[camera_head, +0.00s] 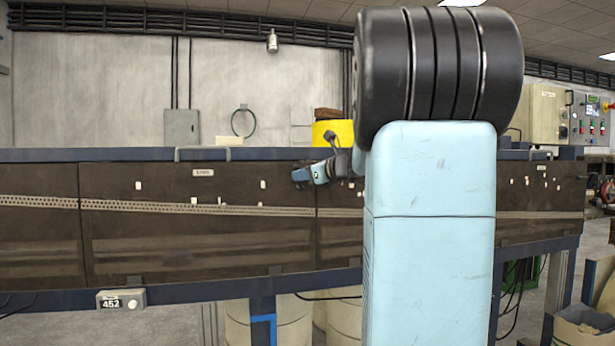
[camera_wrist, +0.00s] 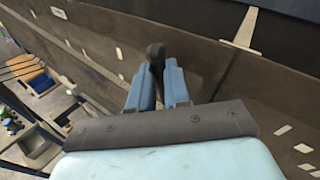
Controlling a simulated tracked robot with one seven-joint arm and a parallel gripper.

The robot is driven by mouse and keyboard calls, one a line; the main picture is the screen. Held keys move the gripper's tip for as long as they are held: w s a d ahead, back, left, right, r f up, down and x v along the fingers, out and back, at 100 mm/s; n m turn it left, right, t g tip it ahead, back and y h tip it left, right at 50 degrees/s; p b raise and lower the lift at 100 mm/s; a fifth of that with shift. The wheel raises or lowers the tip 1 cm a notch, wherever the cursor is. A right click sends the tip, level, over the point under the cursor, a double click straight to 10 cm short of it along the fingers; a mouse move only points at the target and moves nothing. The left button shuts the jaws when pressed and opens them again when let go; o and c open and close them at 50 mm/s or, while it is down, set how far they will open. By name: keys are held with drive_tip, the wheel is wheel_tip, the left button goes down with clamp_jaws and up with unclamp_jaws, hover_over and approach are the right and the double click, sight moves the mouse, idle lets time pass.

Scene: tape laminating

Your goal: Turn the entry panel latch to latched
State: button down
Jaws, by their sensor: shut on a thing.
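My gripper (camera_wrist: 158,70) has its two blue fingers close together on a small dark, rounded knob (camera_wrist: 155,51), which looks like the panel latch. The knob shows just past the fingertips in the wrist view. In the head view my gripper (camera_head: 302,175) is at the brown panel front (camera_head: 170,240), near the right end of the middle panel. The knob cannot be made out there, and its turn angle is not clear in either view.
A dark blue rail (camera_head: 120,155) runs above the panels, with grey brackets on it. A numbered box (camera_head: 121,299) hangs on the lower beam. A yellow drum (camera_head: 333,132) stands behind my gripper. Control boxes (camera_head: 588,118) are at the right. My arm hides part of the panels.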

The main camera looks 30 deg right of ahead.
drive_tip(key=a+n+g+h, duration=0.1)
drive_tip(key=n, duration=0.2)
drive_tip(key=shift+w+a+f+g+h, duration=0.1)
drive_tip(key=shift+w+a+g+h, duration=0.15)
drive_tip(key=shift+a+g+h, duration=0.15)
drive_tip(key=n+h, duration=0.1)
drive_tip(key=a+f+n+g+h, duration=0.1)
drive_tip(key=shift+w+a+n+h, duration=0.2)
drive_tip(key=shift+n+h, duration=0.1)
drive_tip(key=shift+n, duration=0.1)
drive_tip(key=shift+w+a+f+n+g+h, duration=0.1)
drive_tip(key=shift+a+f+n+g+h, duration=0.25)
drive_tip(key=shift+n+g+h, duration=0.4)
drive_tip(key=shift+a+f+n+h, duration=0.1)
drive_tip(key=shift+f+n+h, duration=0.4)
drive_tip(key=shift+n+h, duration=0.3)
drive_tip(key=shift+f, duration=0.1)
drive_tip(key=c, duration=1.4)
unclamp_jaws()
drive_tip(key=shift+w, duration=0.1)
drive_tip(key=o, duration=0.3)
drive_tip(key=shift+h, duration=0.25)
